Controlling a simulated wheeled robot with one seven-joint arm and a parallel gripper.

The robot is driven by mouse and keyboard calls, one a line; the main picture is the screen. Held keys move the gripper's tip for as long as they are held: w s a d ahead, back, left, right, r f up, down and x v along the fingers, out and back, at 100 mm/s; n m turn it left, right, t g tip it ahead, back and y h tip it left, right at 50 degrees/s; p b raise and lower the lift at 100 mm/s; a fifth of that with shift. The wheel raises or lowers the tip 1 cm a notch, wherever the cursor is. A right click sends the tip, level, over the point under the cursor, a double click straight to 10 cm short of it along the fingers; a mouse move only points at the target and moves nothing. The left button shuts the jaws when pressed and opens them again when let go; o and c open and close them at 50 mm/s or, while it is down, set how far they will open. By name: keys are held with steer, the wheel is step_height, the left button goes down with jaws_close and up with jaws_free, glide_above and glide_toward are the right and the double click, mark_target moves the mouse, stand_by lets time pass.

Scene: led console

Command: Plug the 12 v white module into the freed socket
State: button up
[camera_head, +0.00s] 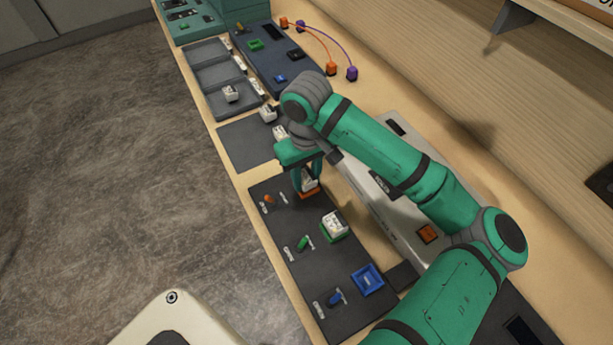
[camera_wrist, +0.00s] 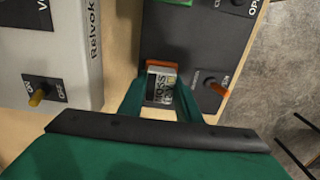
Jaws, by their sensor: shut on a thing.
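My gripper (camera_head: 308,182) points down over the dark console panel (camera_head: 285,225), its fingers closed on both sides of a white module (camera_head: 310,175). In the wrist view the module (camera_wrist: 160,86) shows printed text, too small to read fully, between the fingertips (camera_wrist: 160,98). The module is at the orange socket (camera_head: 310,194), whose orange rim (camera_wrist: 165,65) shows beside it; I cannot tell if it is fully seated. A green socket holds another white module (camera_head: 334,222).
Orange, green (camera_head: 302,242) and blue (camera_head: 335,297) levers line the panel's left side. A grey box (camera_wrist: 45,65) with a yellow switch stands alongside. White modules lie on a dark mat (camera_head: 240,145) and in a grey tray (camera_head: 215,76). Orange and purple cables (camera_head: 330,45) lie behind.

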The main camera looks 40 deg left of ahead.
steer(key=shift+s+f, duration=0.1)
steer(key=shift+f, duration=0.45)
steer(key=o, duration=1.1)
steer(key=shift+c, duration=1.4)
steer(key=shift+r, duration=0.4)
steer(key=o, duration=0.3)
steer(key=shift+r, duration=0.45)
steer(key=shift+o, duration=0.2)
steer(key=shift+r, duration=2.8)
